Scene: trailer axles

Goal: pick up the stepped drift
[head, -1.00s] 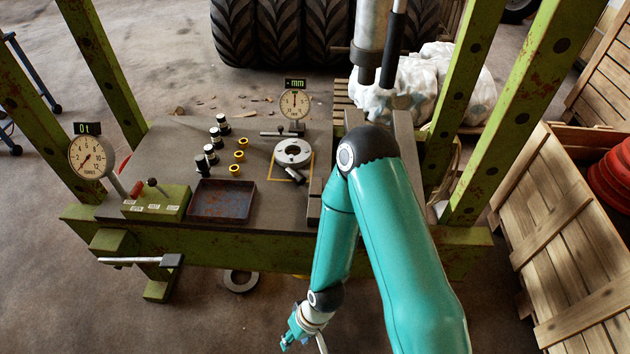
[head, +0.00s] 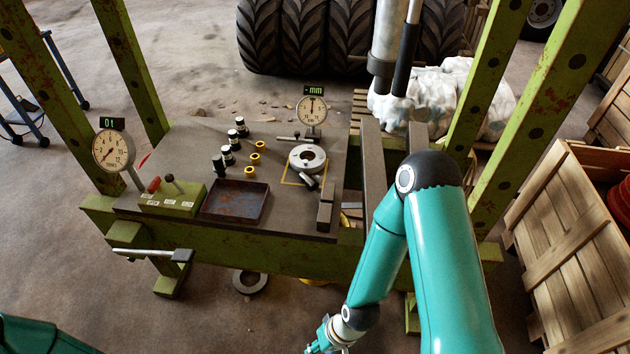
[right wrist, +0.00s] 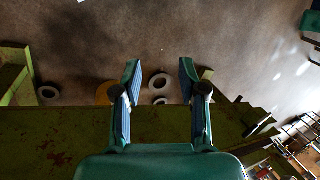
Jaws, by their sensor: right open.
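A short dark rod with a narrower end (head: 309,182) lies on the press table against the steel ring; it looks most like the stepped drift, though I cannot be sure. My right gripper (head: 318,346) is low in front of the table, at the bottom edge of the head view, well apart from the rod. In the right wrist view my right gripper (right wrist: 160,75) is open and empty, its fingers over the green frame edge and floor. The drift is not seen there. My left gripper is out of view; only some of my left arm shows at bottom left.
The table (head: 185,150) carries a steel ring (head: 307,158), a rust-stained tray (head: 236,201), black-and-white cylinders, yellow rings, dark blocks (head: 326,208) and a green lever box (head: 172,197). Green posts (head: 490,85) and the press ram (head: 386,40) stand around. A wooden crate (head: 565,225) is right.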

